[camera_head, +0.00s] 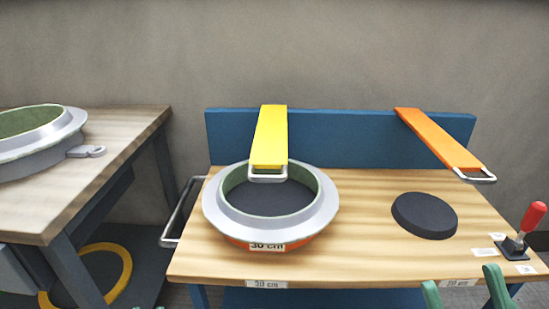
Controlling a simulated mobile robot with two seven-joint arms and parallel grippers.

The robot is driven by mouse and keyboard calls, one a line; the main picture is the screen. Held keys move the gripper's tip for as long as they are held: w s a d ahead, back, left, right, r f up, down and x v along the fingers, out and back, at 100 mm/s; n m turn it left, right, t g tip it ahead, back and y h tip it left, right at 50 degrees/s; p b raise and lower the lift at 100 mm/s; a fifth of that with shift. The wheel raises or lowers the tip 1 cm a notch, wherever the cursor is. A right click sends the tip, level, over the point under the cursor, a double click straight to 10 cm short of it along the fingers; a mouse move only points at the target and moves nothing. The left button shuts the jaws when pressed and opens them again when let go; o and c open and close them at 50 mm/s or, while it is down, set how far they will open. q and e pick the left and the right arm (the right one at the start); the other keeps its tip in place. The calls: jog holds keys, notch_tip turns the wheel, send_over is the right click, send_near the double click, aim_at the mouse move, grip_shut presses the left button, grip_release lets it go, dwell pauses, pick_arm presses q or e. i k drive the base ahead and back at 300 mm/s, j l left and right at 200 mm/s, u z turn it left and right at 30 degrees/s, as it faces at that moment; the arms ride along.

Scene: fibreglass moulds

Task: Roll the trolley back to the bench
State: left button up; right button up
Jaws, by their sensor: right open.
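The wood-topped unit with a blue back panel (340,140) looks like the trolley (365,225). A bent metal handle (180,212) sticks out from its left side; its wheels are out of view. A wooden bench (120,150) stands to its left, with a gap between them. My right gripper (463,290) shows as two green fingertips, apart and empty, at the bottom edge in front of the trolley's right part.
A grey ring mould (222,210) marked 30 cm and a dark disc (425,215) lie on the trolley top. Yellow (270,135) and orange (440,140) bars lean over it. Another mould (40,150) sits on the bench.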

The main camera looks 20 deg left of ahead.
aim_at(403, 221)
jog(key=k+l, duration=0.2)
jog(key=k, duration=0.25)
jog(key=k+l, duration=0.25)
jog(key=k, duration=0.15)
